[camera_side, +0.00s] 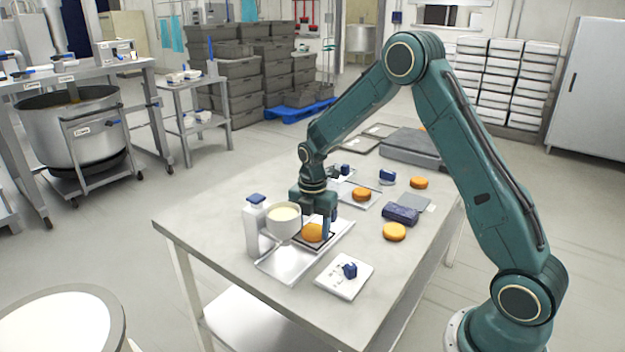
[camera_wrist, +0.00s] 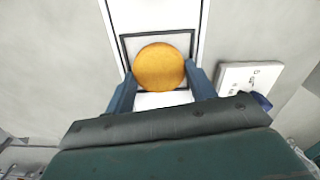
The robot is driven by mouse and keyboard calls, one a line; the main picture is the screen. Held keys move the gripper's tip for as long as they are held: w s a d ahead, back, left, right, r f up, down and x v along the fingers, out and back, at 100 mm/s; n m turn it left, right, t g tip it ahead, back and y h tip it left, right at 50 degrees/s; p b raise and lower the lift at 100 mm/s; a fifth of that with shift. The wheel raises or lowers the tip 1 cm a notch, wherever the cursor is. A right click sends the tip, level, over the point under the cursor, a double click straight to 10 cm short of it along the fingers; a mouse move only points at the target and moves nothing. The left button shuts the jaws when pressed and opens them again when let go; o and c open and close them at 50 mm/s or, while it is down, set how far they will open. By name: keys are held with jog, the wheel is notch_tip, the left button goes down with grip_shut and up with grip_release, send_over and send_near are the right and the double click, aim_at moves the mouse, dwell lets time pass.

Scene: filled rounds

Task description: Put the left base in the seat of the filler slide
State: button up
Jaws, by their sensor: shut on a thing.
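My gripper (camera_side: 315,226) is shut on a round orange-brown base (camera_side: 312,233) at the filler's slide. In the wrist view the base (camera_wrist: 160,67) lies flat between the two blue fingers (camera_wrist: 162,86). The metal slide (camera_side: 287,266) runs under it, and the dark square frame of the seat (camera_wrist: 128,45) shows around the base. The base covers most of the seat's middle. I cannot tell whether it touches the seat or hangs just above it.
A white bottle-like column (camera_side: 253,228) with a blue cap stands left of the hopper. A white panel with a blue knob (camera_side: 349,270) lies in front. Other rounds (camera_side: 394,232) (camera_side: 361,194) (camera_side: 419,183) and a dark blue block (camera_side: 401,213) lie behind and right. The table's left side is clear.

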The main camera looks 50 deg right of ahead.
aim_at(313, 227)
jog(key=o, duration=0.7)
jog(key=shift+f, duration=0.1)
jog(key=shift+r, duration=0.2)
notch_tip(313, 227, up, 12)
dwell(0.7)
